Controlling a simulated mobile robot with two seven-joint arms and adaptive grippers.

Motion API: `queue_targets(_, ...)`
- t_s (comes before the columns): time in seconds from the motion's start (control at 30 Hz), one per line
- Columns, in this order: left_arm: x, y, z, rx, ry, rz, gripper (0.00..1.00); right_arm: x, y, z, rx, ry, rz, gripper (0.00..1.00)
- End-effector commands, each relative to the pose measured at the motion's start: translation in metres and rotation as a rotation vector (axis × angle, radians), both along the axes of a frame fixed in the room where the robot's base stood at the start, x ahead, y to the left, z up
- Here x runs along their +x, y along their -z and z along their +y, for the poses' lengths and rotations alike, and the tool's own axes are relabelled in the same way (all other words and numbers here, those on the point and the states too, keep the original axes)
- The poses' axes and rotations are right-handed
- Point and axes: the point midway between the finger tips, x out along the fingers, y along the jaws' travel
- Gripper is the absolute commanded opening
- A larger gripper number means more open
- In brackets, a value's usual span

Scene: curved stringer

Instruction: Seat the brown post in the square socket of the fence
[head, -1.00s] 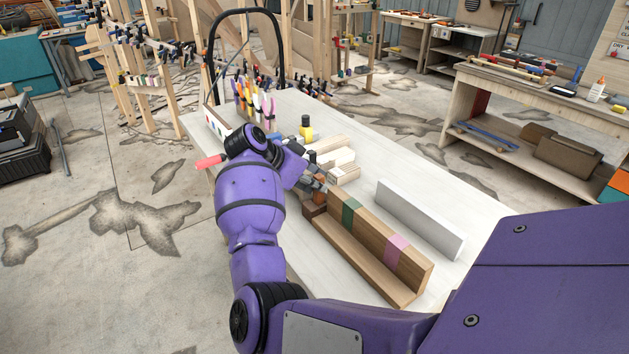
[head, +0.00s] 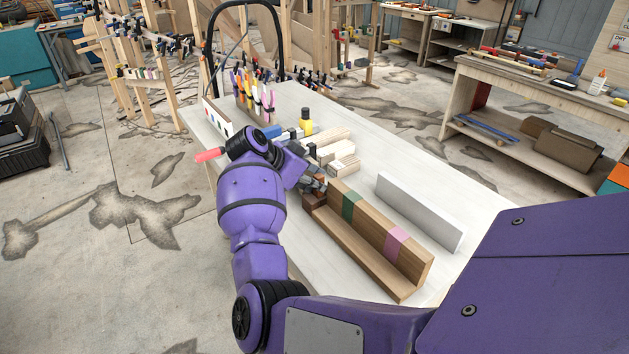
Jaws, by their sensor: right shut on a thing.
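The fence (head: 372,222) is a long L-shaped wooden piece on the pale table, with a green band and a pink band. My right gripper (head: 314,186) is at its far left end, pointing down, partly hidden by my own purple wrist. It is shut on the brown post (head: 314,200), a small dark brown block low against that end of the fence. The fingers hide much of the post, and the square socket cannot be made out. I cannot tell whether the post is in it or only beside it. My left gripper is not in view.
A grey-white upright board (head: 420,212) stands right of the fence. Pale wood blocks (head: 345,166), a yellow bottle (head: 306,124) and a rack of coloured-handled tools (head: 255,100) lie beyond the gripper.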

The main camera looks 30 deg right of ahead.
Motion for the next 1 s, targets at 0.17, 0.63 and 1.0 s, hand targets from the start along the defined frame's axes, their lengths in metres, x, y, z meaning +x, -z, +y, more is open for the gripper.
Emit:
queue_targets(0.17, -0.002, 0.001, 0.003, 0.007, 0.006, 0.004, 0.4, -0.001, 0.005, 0.0, 0.003, 0.0, 0.004, 0.32)
queue_targets(0.63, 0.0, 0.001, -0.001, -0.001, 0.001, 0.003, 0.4, -0.002, 0.005, 0.002, 0.006, 0.0, 0.007, 0.4)
queue_targets(1.0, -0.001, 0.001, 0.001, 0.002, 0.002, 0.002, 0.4, -0.002, -0.042, 0.047, 0.004, -0.004, 0.0, 0.4)
